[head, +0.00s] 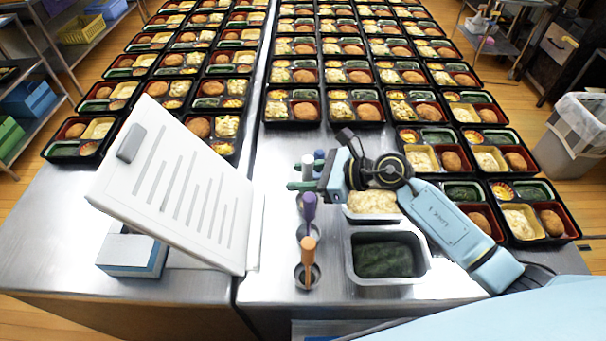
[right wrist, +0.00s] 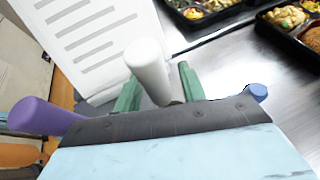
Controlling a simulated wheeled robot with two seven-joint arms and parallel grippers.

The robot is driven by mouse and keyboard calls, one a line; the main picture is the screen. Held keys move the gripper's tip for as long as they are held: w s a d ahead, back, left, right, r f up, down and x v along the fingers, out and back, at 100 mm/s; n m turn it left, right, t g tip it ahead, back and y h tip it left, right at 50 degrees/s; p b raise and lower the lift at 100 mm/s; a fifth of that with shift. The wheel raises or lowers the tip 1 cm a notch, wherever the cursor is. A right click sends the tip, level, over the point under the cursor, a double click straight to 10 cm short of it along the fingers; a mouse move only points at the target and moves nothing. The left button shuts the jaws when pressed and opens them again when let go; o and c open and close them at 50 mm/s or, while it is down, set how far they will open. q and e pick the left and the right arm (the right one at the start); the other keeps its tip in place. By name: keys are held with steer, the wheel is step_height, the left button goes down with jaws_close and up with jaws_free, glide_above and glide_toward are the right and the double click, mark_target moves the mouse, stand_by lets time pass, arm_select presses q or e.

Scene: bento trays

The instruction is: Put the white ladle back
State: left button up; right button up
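The white ladle's pale handle (head: 307,166) stands near the purple and blue handles in the head view. In the right wrist view the white handle (right wrist: 148,70) rises between the green fingers. My right gripper (head: 296,177) is around the handle, with its green fingers (right wrist: 158,85) close on both sides. The grip appears shut on it, though a narrow dark patch shows beside the left finger. The ladle's lower end is hidden, so I cannot tell whether it rests in a holder. My left gripper is not in view.
A purple handle (head: 309,207) and an orange handle (head: 308,252) stand in metal holders nearby. A blue handle (head: 319,154) stands behind. A tray of dark green food (head: 356,276) is to the right. A white clipboard (head: 222,212) is left. Bento trays fill the back.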

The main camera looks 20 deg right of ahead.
steer(key=shift+r, duration=0.15)
steer(key=b+v, duration=0.1)
steer(key=v, duration=1.1)
stand_by(1.1)
